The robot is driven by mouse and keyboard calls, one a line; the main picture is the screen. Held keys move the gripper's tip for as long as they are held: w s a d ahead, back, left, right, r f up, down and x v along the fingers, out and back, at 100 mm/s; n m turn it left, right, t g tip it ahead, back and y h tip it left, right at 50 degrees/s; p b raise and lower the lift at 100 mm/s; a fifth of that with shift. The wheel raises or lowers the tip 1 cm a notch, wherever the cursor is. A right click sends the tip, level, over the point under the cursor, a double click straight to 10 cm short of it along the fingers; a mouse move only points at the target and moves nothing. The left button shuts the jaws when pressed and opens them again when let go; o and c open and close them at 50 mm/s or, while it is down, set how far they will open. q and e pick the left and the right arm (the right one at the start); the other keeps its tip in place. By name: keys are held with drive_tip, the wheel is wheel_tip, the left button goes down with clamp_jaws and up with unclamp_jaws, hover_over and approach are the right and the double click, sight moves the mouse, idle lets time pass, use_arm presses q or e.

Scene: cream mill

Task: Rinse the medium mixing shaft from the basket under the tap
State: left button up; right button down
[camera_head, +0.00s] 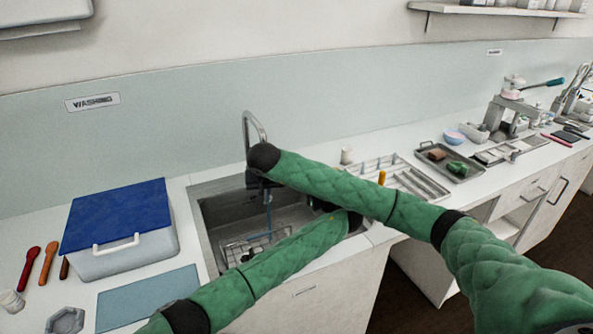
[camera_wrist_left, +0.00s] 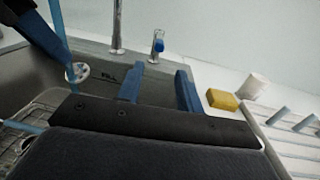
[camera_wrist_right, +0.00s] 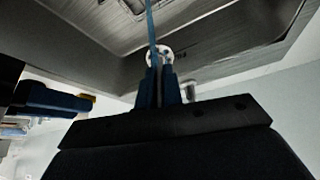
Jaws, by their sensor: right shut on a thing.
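My right gripper (camera_wrist_right: 160,80) is shut on the blue mixing shaft (camera_wrist_right: 150,22), which has a white holed disc (camera_wrist_right: 155,56) by the fingertips. In the head view the blue shaft (camera_head: 268,215) hangs down over the sink (camera_head: 290,222), close to the tap (camera_head: 252,122). The left wrist view shows the disc (camera_wrist_left: 77,72) left of the tap (camera_wrist_left: 117,25). I cannot tell whether water runs. My left gripper (camera_wrist_left: 160,82) is open and empty at the sink's right side. The wire basket (camera_head: 252,246) lies in the sink, partly hidden by my left arm.
A blue-lidded box (camera_head: 120,215) and a blue mat (camera_head: 150,295) lie left. A tray (camera_head: 450,160) stands farther right.

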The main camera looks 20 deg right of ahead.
use_arm(q)
drive_tip(key=w, duration=0.4)
drive_tip(key=w+a, duration=0.1)
drive_tip(key=w, duration=0.7)
drive_tip(key=shift+a, duration=0.3)
clamp_jaws()
